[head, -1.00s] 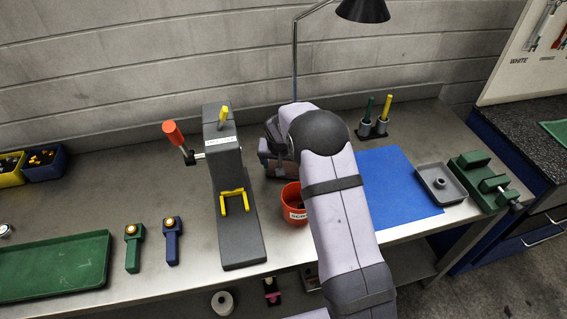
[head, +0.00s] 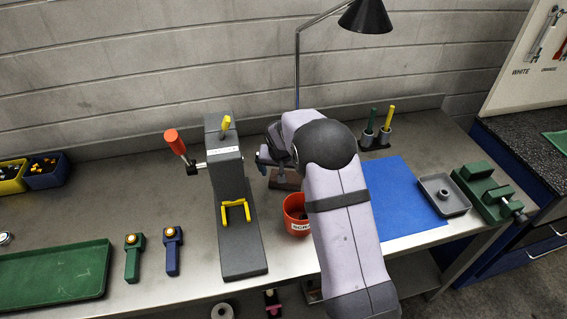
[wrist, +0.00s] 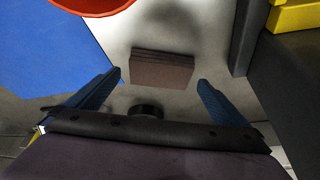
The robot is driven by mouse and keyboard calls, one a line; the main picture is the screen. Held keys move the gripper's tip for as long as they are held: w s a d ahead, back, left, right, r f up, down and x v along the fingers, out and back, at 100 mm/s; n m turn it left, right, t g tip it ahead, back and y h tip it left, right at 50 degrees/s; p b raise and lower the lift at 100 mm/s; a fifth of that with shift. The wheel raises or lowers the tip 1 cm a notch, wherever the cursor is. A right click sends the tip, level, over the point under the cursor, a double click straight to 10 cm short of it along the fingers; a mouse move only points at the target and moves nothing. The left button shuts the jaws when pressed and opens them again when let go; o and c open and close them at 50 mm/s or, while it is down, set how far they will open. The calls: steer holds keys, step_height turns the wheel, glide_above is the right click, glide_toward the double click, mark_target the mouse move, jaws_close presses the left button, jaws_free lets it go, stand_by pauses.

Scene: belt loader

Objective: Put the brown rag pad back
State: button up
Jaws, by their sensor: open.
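The brown rag pad (wrist: 163,66) lies flat on the grey bench top, a short brown block with layered edges. In the head view the pad (head: 286,181) shows partly, between the press and the red bin, with my arm covering some of it. My gripper (wrist: 160,77) is open and empty in the wrist view, its blue fingers apart with the pad beyond and between their tips. In the head view my gripper (head: 268,160) hangs above the pad, partly hidden by my wrist.
The red bin (head: 293,210) stands just in front of the pad. The grey press (head: 226,170) with yellow parts rises close at left. A blue mat (head: 405,200) lies at right, and a lamp (head: 366,17) stands behind. Bare bench surrounds the pad.

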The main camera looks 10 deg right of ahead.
steer(key=b+v, duration=0.2)
steer(key=v, duration=0.8)
steer(key=s+f+n+g+y, duration=0.1)
steer(key=s+f+n+g, duration=0.1)
steer(key=s, duration=1.4)
steer(key=s+f+n+g, duration=0.2)
steer(key=s+f, duration=0.2)
steer(key=s, duration=1.2)
steer(key=shift+a+n+y, duration=0.3)
steer(key=shift+a+y, duration=0.1)
steer(key=shift+a, duration=0.05)
steer(key=shift+f, duration=0.1)
